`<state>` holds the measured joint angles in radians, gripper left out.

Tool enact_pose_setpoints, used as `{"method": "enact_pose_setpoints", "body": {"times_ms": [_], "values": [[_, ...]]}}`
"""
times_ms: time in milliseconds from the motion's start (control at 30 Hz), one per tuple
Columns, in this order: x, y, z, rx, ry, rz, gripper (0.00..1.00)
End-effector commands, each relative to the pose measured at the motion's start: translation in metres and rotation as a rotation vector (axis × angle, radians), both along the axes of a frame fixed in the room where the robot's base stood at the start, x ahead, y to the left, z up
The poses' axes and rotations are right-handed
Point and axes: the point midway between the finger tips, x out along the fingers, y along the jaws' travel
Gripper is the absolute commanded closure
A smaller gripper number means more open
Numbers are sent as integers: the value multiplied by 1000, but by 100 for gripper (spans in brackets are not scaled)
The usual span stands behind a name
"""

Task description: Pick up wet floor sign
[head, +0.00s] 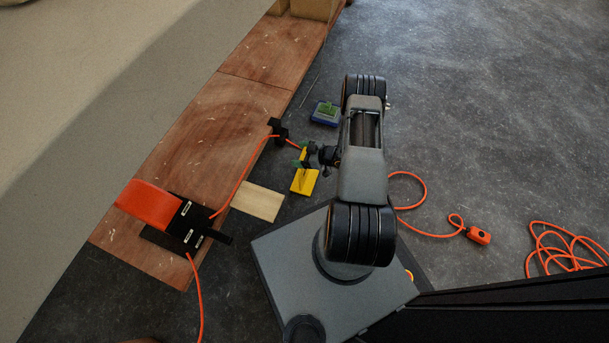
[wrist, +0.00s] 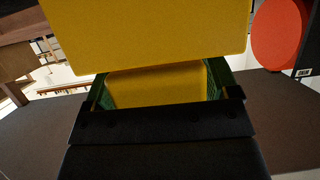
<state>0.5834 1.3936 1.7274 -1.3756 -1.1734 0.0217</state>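The yellow wet floor sign (head: 304,181) is on the dark floor beside the wooden boards in the head view. My gripper (head: 305,158) is right at its upper end and hides part of it. In the wrist view a large yellow panel (wrist: 145,35) of the sign fills the top, close to the camera. Another yellow part (wrist: 155,87) shows between the green finger pads of my gripper (wrist: 160,90). The fingers are wide apart around it. I cannot make out firm contact on both sides.
An orange and black tool (head: 150,199) lies on the boards (head: 215,125), with an orange cable. A pale wooden block (head: 257,202) is left of the sign. A blue and green item (head: 325,113) lies beyond. Orange cord (head: 560,250) lies at right. The upper-right floor is clear.

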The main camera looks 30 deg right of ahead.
Motion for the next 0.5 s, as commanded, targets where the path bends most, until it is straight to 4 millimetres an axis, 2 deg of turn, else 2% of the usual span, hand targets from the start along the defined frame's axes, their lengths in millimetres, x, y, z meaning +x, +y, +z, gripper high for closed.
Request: {"method": "enact_pose_setpoints", "body": {"times_ms": [67,500], "values": [[0,0,0,0,0,0,27],[0,0,0,0,0,0,69]]}}
